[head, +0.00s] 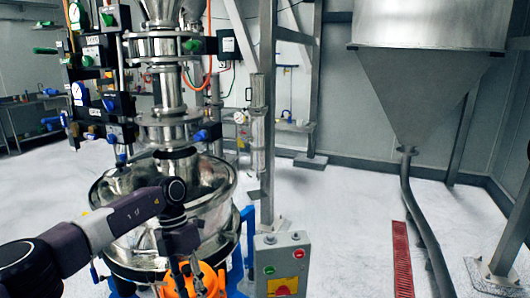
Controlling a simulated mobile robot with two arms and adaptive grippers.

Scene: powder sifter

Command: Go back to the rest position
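My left arm comes in from the left, in front of the shiny steel sifter bowl (217,196). My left gripper (186,272) points down at the bottom of the picture, in front of the bowl's lower part. An orange part (207,281) shows right behind and beside its fingers; I cannot tell whether they touch it. The fingers are dark and small, and their opening is not clear. My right gripper is not in view.
A grey control box (282,262) with buttons and a red-yellow switch stands right of the sifter. A large steel hopper (425,85) hangs at the right, with a dark hose (417,215) below. A red floor grate (402,262) lies beside the hose. White floor between is clear.

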